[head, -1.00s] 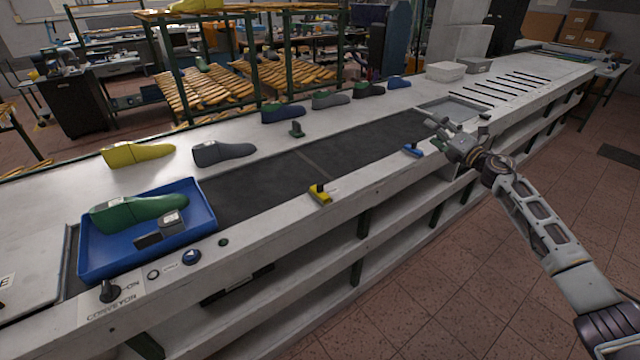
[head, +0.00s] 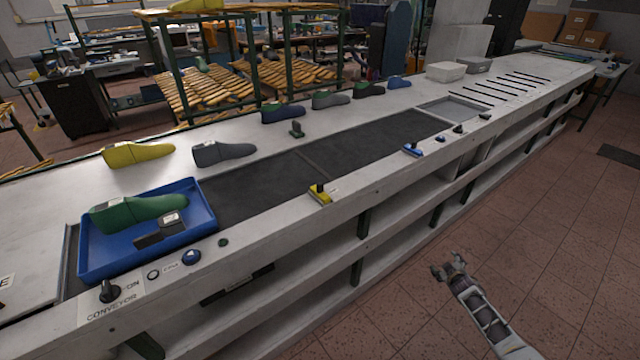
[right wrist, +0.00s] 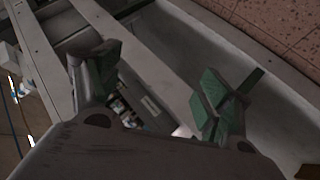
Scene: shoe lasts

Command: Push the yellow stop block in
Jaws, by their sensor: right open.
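The yellow stop block (head: 320,193) with a black knob sits on the near rail of the bench, at the front edge of the dark conveyor belt (head: 262,182), in the head view. My right gripper (head: 447,268) is low in front of the bench, to the right of and below the yellow block, and apart from it. In the right wrist view its green-padded fingers (right wrist: 160,95) are spread with nothing held between them. The yellow block cannot be made out in the wrist view. My left gripper is not in view.
A blue tray (head: 205,218) with a green shoe last (head: 140,212) stands on the belt's left end. A blue stop block (head: 412,150) is farther right on the near rail. Several lasts line the far side. Floor before the bench is clear.

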